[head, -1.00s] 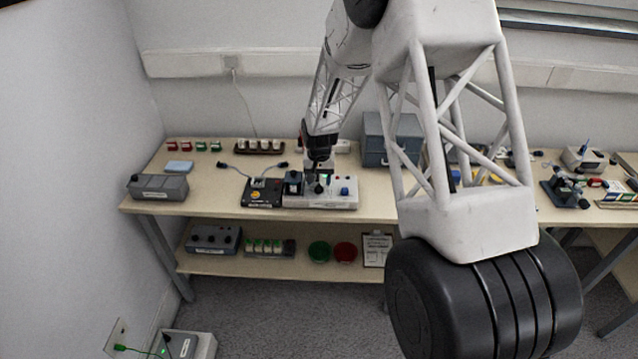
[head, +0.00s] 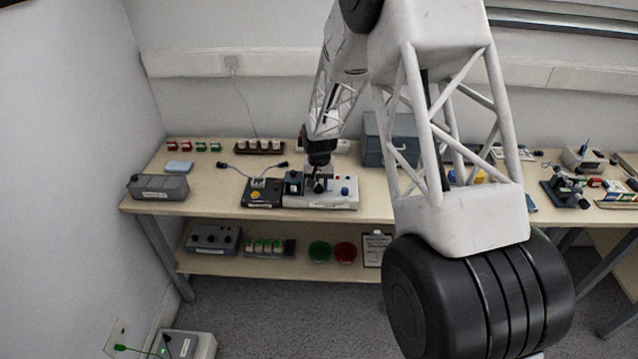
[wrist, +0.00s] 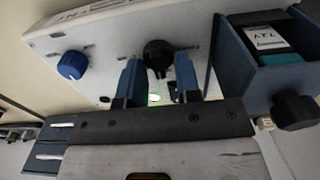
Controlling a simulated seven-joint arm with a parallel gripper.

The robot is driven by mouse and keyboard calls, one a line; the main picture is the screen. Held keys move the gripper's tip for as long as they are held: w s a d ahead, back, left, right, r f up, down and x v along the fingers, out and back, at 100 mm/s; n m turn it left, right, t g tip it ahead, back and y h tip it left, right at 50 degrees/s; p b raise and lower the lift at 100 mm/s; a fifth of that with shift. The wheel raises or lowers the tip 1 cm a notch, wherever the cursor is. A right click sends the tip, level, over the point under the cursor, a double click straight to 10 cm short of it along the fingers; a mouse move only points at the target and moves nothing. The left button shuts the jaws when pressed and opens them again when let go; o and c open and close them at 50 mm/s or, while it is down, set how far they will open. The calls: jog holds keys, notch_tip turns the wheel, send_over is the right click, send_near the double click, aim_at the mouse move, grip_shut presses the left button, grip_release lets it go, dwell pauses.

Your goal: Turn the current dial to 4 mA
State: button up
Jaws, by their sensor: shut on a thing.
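The white calibration unit (head: 335,205) stands on the bench in the head view, and its panel (wrist: 110,42) fills the top of the wrist view. A black dial (wrist: 157,55) on this panel sits between the blue fingertips of my gripper (wrist: 158,72), which is shut on it. The dial's scale and setting are too small to read. In the head view my gripper (head: 318,184) is over the middle of the unit. A blue knob (wrist: 72,65) is on the same panel, left of my fingers in the wrist view; it also shows in the head view (head: 345,191).
A dark blue holder (wrist: 265,60) with a labelled block and a black side knob stands close right of my fingers. A black box (head: 262,192) with a yellow mark adjoins the unit's left. A grey-blue case (head: 375,150) stands behind.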

jog(key=shift+n, duration=0.4)
jog(key=n, duration=0.3)
jog(key=shift+a, duration=0.15)
jog(key=n, duration=0.4)
jog(key=shift+a+n, duration=0.1)
jog(key=shift+n, duration=0.3)
jog(key=n, duration=0.4)
jog(key=shift+s+a+n, duration=0.1)
jog(key=shift+s+n, duration=0.1)
jog(key=shift+n, duration=0.1)
jog(key=n, duration=0.4)
jog(key=shift+s+n, duration=0.15)
jog(key=shift+n, duration=0.25)
jog(key=o, duration=0.8)
jog(key=shift+r, duration=0.15)
